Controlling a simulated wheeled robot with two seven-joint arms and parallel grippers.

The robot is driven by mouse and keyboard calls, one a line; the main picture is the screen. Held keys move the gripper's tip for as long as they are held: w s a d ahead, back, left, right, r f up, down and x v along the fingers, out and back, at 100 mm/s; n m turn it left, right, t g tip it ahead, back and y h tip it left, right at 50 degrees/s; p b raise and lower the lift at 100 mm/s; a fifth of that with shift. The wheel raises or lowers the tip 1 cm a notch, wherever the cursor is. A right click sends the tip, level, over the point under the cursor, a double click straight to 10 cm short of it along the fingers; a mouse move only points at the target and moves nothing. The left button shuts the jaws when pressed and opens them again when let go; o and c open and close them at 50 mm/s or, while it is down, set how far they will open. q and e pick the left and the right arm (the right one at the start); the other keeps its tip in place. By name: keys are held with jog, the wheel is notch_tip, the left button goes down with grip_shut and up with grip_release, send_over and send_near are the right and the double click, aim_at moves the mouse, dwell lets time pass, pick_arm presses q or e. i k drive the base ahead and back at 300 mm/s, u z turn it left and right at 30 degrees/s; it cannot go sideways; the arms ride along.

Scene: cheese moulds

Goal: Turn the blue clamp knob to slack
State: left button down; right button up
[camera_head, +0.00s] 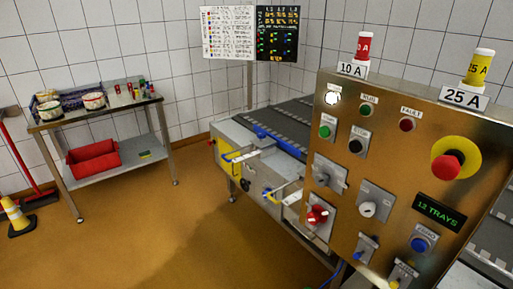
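Neither of my grippers is in view. On the control panel (390,140) at the right, a round blue knob or button (420,244) sits low under a small label I cannot read surely. To its left is a small selector with a bluish handle (367,247). On the conveyor's side, a small blue part (267,192) sits beside a yellow handle. I cannot tell which of these is the clamp knob, and no slack mark is readable.
The panel also bears a red emergency button (447,167), a red rotary switch (317,215) and a green "12 TRAYS" display (438,212). The conveyor (290,125) runs behind it. A steel side table (100,108) stands left. The floor (150,225) between is clear.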

aim_at(261, 136)
jog(key=k, duration=0.55)
jog(key=u, duration=0.75)
jog(key=i, duration=3)
jog(key=z, duration=1)
